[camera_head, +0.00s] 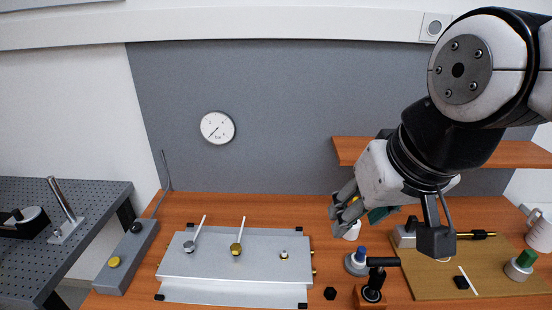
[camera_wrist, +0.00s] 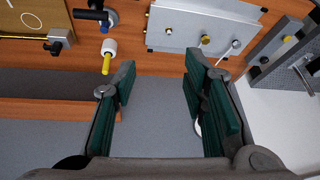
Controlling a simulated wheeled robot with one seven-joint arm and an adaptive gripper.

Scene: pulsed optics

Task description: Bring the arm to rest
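My gripper (camera_head: 342,211) is raised above the right part of the wooden table (camera_head: 270,208), in front of the grey back panel. In the wrist view my gripper (camera_wrist: 160,75) has its two green-padded fingers spread wide, with nothing between them. My arm comes in from the upper right and is bent downward. A white piece with a yellow end (camera_wrist: 108,55) stands beyond the left finger in the wrist view; in the head view it is partly hidden behind my gripper.
A metal plate (camera_head: 215,290) with small levers lies left of centre. A blue-topped knob (camera_head: 359,254) and black-handled post (camera_head: 372,284) stand below my gripper. A tan board (camera_head: 420,286) lies at right, near a green-topped piece (camera_head: 525,258). A wooden shelf (camera_head: 350,150) is behind my arm.

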